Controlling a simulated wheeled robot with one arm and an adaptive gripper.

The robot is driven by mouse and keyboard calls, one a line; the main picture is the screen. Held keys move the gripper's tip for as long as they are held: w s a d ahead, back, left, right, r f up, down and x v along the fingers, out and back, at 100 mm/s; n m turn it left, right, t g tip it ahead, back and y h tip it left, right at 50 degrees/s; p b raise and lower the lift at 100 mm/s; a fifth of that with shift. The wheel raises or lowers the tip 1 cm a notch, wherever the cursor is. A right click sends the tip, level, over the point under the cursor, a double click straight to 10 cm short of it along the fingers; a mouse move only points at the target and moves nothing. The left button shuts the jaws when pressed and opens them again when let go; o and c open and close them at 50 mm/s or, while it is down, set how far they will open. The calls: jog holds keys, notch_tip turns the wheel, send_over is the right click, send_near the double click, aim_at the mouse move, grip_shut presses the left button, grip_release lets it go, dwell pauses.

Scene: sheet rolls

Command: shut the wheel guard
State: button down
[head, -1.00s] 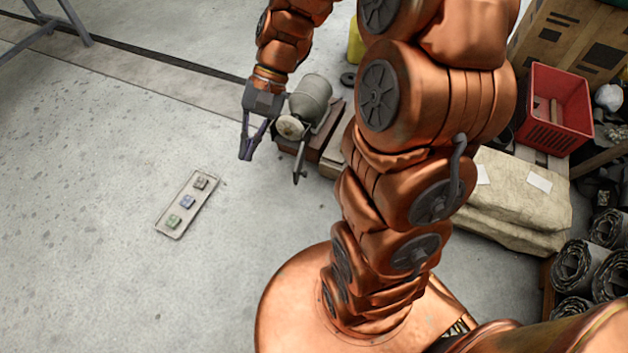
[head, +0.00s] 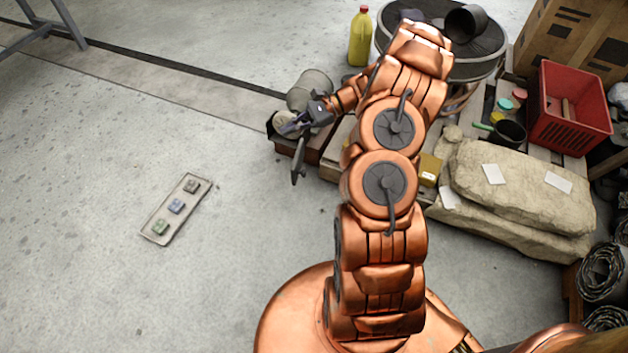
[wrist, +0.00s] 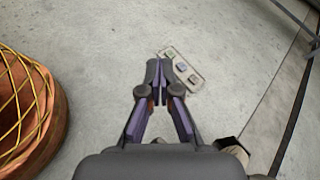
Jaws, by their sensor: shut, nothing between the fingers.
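The bench grinder (head: 312,88), with a grey-green rounded body, sits on a brown block (head: 312,150) in the head view. Its pale wheel end (head: 279,122) faces left.
A tray with several small blocks (head: 175,208) lies on open floor to the left. Stone-like sacks (head: 520,185) and a red crate (head: 570,110) crowd the right.

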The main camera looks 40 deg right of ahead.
jog(key=s+d+f+m+t+h+b, duration=0.1)
jog(key=s+d+f+m+t+b, duration=0.15)
jog(key=d+f, duration=0.6)
jog(key=s+d+f+m+t+h+b, duration=0.1)
jog(key=s+d+f+m+t+b, duration=0.25)
jog(key=f, duration=0.75)
jog(key=s+d+f+m+t+h+b, duration=0.1)
jog(key=d+f+m+b, duration=0.2)
jog(key=d+f, duration=0.6)
jog(key=b+x, duration=0.3)
jog(key=x, duration=1.2)
jog(key=shift+s+a+b, duration=0.3)
jog(key=shift+b, duration=0.1)
jog(key=shift+a+m, duration=0.1)
jog(key=shift+m, duration=0.2)
